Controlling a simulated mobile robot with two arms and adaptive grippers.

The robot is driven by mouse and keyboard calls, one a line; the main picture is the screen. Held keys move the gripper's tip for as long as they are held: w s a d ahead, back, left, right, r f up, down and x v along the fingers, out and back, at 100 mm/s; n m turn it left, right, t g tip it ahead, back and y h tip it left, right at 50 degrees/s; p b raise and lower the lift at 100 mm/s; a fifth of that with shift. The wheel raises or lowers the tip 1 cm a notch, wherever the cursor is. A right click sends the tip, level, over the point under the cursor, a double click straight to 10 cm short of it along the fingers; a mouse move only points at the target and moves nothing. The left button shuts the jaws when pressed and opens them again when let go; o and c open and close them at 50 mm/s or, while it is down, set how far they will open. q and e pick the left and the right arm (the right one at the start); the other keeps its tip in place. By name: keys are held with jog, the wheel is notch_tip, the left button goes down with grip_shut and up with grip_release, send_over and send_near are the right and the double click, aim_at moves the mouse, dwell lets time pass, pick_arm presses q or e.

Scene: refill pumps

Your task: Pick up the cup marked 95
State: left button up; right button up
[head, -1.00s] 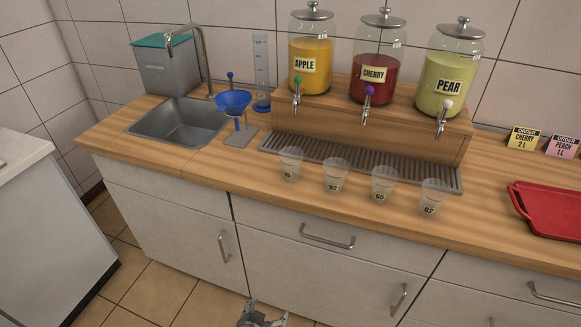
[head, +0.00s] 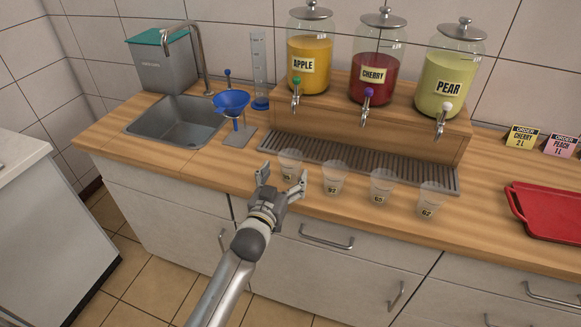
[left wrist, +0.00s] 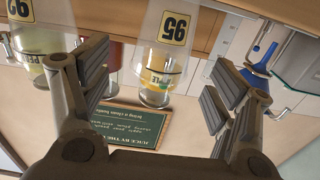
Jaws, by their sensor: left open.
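The cup marked 95 (left wrist: 175,29) is clear plastic with a yellow label; its number reads inverted in the left wrist view. In the head view it is the leftmost cup (head: 291,160) of the row on the counter, upright, its label partly hidden behind my gripper. My left gripper (head: 282,178) is open at the counter's front edge, directly in front of this cup. In the left wrist view its fingers (left wrist: 160,80) are wide apart, with the cup beyond and between them, apart from both pads. My right gripper is not in view.
Other marked cups stand to the right: a second (head: 334,178), one marked 65 (head: 381,186) and one marked 62 (head: 430,199). Behind them are a drip grate (head: 400,170) and juice jars. A blue funnel (head: 232,101) stands left, a red tray (head: 550,212) right.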

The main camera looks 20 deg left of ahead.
pick_arm(q)
jog(key=shift+w+p, duration=0.6)
jog(key=shift+w, duration=2.4)
jog(key=shift+f, duration=0.1)
jog(key=c, duration=0.7)
